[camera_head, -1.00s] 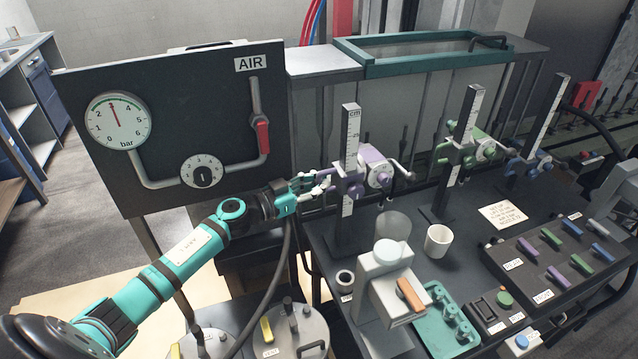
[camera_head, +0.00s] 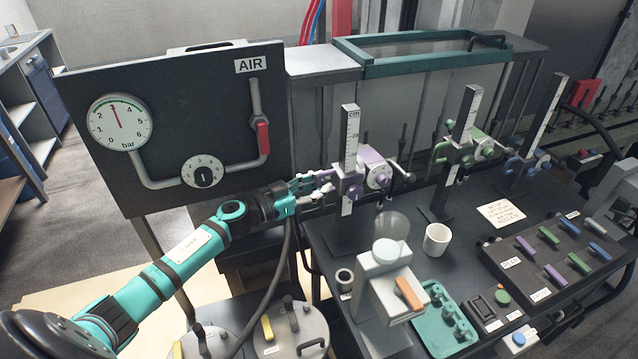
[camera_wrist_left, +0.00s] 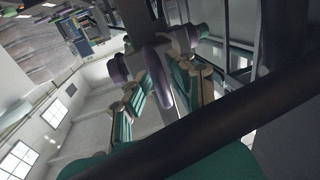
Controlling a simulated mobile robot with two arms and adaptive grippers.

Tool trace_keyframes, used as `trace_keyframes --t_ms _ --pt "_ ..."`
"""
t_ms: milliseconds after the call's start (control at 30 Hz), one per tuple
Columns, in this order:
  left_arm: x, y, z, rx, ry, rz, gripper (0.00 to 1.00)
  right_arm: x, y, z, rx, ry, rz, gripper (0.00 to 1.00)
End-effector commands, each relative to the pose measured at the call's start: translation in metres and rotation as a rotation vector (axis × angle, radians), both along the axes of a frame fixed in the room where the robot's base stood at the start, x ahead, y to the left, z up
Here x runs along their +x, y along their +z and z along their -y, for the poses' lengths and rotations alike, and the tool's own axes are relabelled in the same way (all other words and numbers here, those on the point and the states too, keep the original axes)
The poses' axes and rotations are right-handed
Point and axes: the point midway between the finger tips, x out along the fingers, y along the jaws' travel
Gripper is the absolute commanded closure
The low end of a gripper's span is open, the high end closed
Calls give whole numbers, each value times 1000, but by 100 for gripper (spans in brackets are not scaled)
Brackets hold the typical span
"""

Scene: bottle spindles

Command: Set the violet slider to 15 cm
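The violet slider (camera_head: 347,185) sits on the upright white scale post (camera_head: 350,135) at the left of the three posts. A violet crank unit (camera_head: 376,170) is on its right. My left gripper (camera_head: 324,183) is at the slider's left side, with its fingers apart. In the left wrist view, a rounded violet part (camera_wrist_left: 158,72) of the slider shows between the teal fingers (camera_wrist_left: 162,88); I cannot tell whether they touch it. The scale figures are too small to read. My right gripper is not in view.
Green (camera_head: 458,153) and blue (camera_head: 525,165) sliders stand on posts to the right. A white cup (camera_head: 437,239), a note card (camera_head: 501,214) and a lever panel (camera_head: 552,262) are on the dark bench. The black gauge board (camera_head: 200,110) stands behind my left arm.

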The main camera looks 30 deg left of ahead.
Motion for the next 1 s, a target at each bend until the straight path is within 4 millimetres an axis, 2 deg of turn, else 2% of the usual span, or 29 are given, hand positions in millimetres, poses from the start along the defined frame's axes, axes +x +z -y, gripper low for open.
trace_keyframes --t_ms 100,333,467,800,1000 --pt "0 1 0 1 1 3 64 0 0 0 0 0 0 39" --pt "0 2 -1 1 1 4 64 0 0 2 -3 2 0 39" --pt "-7 1 -5 1 2 2 64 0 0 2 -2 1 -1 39" --pt "-67 0 -40 3 1 -1 64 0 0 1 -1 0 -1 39" --pt "-94 1 -56 2 2 1 64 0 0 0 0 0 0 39"
